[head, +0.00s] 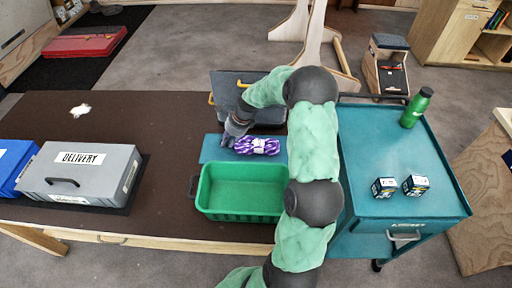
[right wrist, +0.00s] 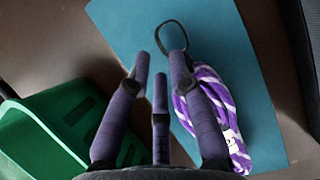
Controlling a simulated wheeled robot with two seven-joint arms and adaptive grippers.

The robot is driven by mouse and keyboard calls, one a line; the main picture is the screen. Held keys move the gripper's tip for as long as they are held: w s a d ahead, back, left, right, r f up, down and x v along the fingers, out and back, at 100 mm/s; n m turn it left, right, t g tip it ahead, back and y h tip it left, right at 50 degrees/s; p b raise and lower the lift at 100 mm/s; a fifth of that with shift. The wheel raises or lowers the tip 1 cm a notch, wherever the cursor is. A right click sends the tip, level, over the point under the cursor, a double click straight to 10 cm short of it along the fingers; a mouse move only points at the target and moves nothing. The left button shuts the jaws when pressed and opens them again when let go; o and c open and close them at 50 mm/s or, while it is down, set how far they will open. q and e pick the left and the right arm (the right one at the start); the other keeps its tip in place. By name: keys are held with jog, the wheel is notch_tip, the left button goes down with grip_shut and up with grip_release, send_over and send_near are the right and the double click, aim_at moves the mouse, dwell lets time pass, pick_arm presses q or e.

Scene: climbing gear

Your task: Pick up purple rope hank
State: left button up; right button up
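The purple and white rope hank (head: 257,146) lies on a blue mat (head: 214,150) on the brown table, behind the green bin. In the right wrist view the hank (right wrist: 237,148) is at the right of the fingers, with a black loop (right wrist: 172,36) at its far end. My right gripper (head: 228,138) is at the left end of the hank in the head view. In the right wrist view its fingers (right wrist: 160,62) are apart with nothing held between them. One finger covers part of the hank; contact cannot be told. My left gripper is out of view.
The green bin (head: 240,213) stands in front of the mat. A dark grey box (head: 225,88) is behind it. A grey "DELIVERY" case (head: 110,165) and a blue box (head: 12,160) are at left. A teal cart (head: 385,140) with a green bottle (head: 416,108) and two small boxes stands right.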

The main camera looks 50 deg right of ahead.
jog(key=b+x, duration=0.1)
jog(key=x, duration=0.3)
jog(key=shift+r, duration=0.1)
grip_shut()
jog(key=shift+r, duration=0.1)
